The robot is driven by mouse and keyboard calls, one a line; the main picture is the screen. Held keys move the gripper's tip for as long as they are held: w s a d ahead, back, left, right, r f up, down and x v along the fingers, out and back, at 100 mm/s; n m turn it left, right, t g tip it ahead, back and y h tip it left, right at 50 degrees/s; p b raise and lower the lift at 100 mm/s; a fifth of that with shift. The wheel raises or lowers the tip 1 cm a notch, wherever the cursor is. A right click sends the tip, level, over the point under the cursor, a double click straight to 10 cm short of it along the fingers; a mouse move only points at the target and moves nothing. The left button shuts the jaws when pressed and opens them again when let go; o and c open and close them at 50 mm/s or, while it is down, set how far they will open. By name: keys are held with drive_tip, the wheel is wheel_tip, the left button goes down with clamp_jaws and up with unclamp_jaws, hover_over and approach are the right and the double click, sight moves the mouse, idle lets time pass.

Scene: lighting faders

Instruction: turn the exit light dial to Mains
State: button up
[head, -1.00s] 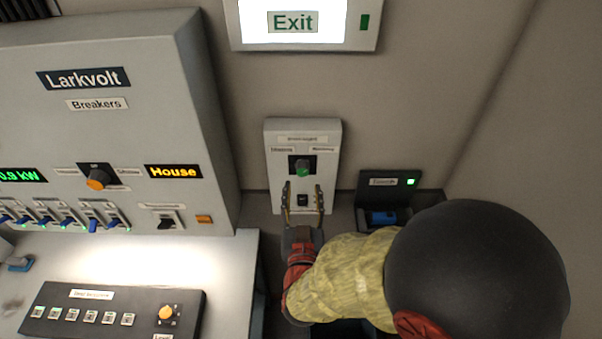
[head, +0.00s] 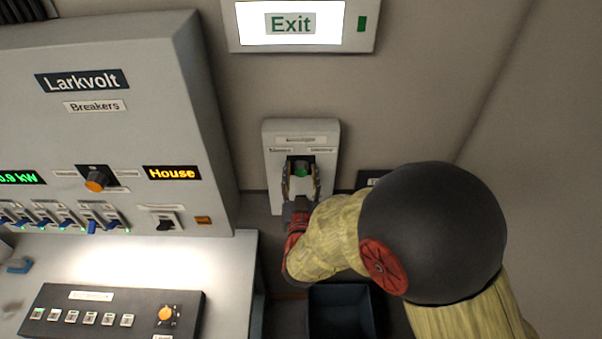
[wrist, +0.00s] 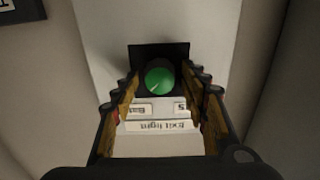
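The exit light dial is a green round knob (head: 301,169) on a black square plate, on a pale wall box (head: 327,190). It also shows in the wrist view (wrist: 159,76), with a label reading "Exit light" and two smaller labels partly hidden by the fingers. The knob's white pointer mark is too small to read surely. My gripper (head: 301,180) is at the box, just below the knob in the head view. In the wrist view its fingers (wrist: 166,88) stand apart on either side of the knob, with visible gaps. It looks open and holds nothing.
A lit Exit sign (head: 291,24) hangs above the box. A large grey breaker panel (head: 150,100) stands to the left, with a desk and fader console (head: 100,312) below it. A dark open bin (head: 342,312) is beneath my arm. Bare wall lies to the right.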

drive_tip(key=c, duration=1)
drive_tip(key=shift+n, duration=0.3)
drive_tip(key=n, duration=0.8)
drive_tip(key=shift+a, duration=0.1)
drive_tip(key=n+p, duration=0.1)
drive_tip(key=n, duration=0.3)
drive_tip(key=shift+n, duration=0.3)
drive_tip(key=n+p, duration=0.1)
drive_tip(key=n, duration=0.3)
drive_tip(key=shift+a+f+n+p, duration=0.1)
drive_tip(key=shift+f+n+p, duration=0.05)
drive_tip(key=shift+n+p, duration=0.15)
